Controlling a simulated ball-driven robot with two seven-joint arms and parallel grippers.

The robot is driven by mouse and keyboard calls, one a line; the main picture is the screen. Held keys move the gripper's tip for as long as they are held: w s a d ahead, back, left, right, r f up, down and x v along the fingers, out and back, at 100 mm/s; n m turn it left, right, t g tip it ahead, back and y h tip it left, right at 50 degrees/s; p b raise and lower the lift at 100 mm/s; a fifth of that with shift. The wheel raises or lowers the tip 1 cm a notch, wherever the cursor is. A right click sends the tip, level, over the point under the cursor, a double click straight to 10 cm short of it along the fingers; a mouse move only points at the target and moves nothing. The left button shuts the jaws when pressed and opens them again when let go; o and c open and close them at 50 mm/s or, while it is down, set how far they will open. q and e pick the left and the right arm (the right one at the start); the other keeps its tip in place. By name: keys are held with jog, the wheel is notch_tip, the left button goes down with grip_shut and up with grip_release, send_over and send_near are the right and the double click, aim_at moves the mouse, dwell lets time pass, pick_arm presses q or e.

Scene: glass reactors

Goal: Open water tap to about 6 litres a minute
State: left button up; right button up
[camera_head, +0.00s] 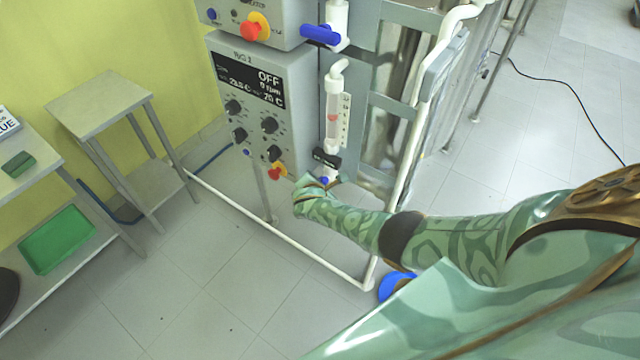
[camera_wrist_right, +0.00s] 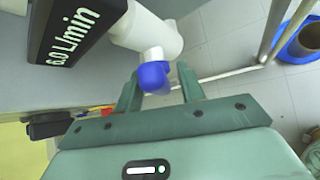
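The blue tap knob (camera_wrist_right: 154,77) sits on a white pipe fitting (camera_wrist_right: 150,38) in the right wrist view. The black flow display (camera_wrist_right: 75,32) beside it reads 6.0 L/min. My right gripper (camera_wrist_right: 158,76) has its two fingers on either side of the knob, with a small gap at the right finger. In the head view, my right gripper (camera_head: 308,184) is at the knob (camera_head: 324,181), below the clear flow tube (camera_head: 338,112) with a red float. My left gripper is not in view.
A blue valve handle (camera_head: 320,34) is above the tube. A white rail (camera_head: 275,236) runs low around the reactor. Grey tables (camera_head: 98,103) stand at left.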

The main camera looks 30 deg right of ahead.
jog(key=shift+r, duration=0.2)
jog(key=p+v, duration=0.8)
jog(key=v, duration=0.8)
jog(key=shift+s, duration=0.15)
jog(key=shift+a+f, duration=0.1)
jog(key=shift+f, duration=0.05)
